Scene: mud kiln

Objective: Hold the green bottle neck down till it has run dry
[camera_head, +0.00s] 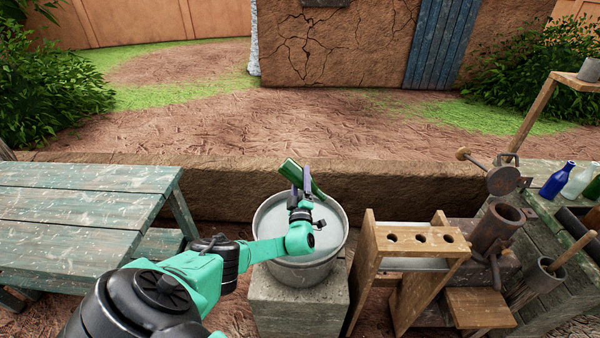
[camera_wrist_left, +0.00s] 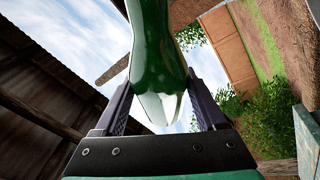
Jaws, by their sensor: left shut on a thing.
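The green bottle (camera_head: 289,169) is in my left gripper (camera_head: 300,187), held aslant above a round grey metal tub (camera_head: 298,273). In the head view it slopes from upper left to lower right. In the left wrist view the bottle (camera_wrist_left: 152,35) lies between the two fingers, which are shut on it. I cannot tell surely from these views which end is the neck, and no running liquid shows. My arm covers part of the tub's pale grey inside. My right gripper is not in view.
The tub stands on a stone block (camera_head: 298,310). A wooden rack with holes (camera_head: 415,240) stands close on its right. A worn green table (camera_head: 75,215) is at left. A blue bottle (camera_head: 557,182) and others stand on the right bench. A low mud wall (camera_head: 400,200) runs behind.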

